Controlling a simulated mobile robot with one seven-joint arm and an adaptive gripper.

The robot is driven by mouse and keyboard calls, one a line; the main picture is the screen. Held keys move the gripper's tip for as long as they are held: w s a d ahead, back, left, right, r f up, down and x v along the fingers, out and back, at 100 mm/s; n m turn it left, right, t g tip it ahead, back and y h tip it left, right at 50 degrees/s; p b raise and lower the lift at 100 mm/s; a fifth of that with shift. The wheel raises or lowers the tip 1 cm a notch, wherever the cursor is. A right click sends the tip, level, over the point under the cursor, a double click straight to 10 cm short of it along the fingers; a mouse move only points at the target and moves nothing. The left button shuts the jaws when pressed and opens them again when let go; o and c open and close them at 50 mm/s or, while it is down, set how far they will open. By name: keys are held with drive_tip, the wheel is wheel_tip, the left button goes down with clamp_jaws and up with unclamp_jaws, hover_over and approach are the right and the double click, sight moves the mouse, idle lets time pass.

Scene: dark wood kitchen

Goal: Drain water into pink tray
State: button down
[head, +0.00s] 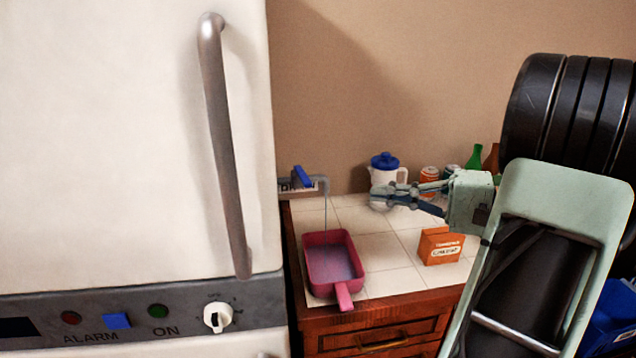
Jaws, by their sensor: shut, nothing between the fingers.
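The pink tray (308,268) is rectangular with a handle (344,297) toward the front. It sits on the tiled counter beside the white appliance. Its inside floor looks bluish grey, which may be water. Above it, a grey fitting marked "DRAIN" (288,187) with a blue lever (303,176) juts from the appliance's side. A thin pale vertical line (326,215), like a stream of water, runs from the fitting's end toward the tray. My gripper (377,193) is shut and empty, right of the drain fitting, in front of the white pitcher, pointing left. It does not touch the lever.
A white pitcher (384,162) with a blue lid, cans (429,174) and bottles (474,158) stand at the counter's back. An orange box (441,246) stands right of the tray. The white appliance (120,150), with a long handle (226,150), fills the left. Tiles between tray and box are clear.

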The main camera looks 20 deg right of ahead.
drive_tip(key=d+m+t, duration=0.1)
drive_tip(key=d+t, duration=0.1)
drive_tip(key=p, duration=0.2)
approach(309, 179)
drive_tip(key=w+a, duration=0.3)
drive_tip(key=w, duration=0.2)
drive_tip(key=shift+w+a+f, duration=0.1)
drive_tip(key=shift+w+a, duration=0.2)
drive_tip(key=shift+a, duration=0.15)
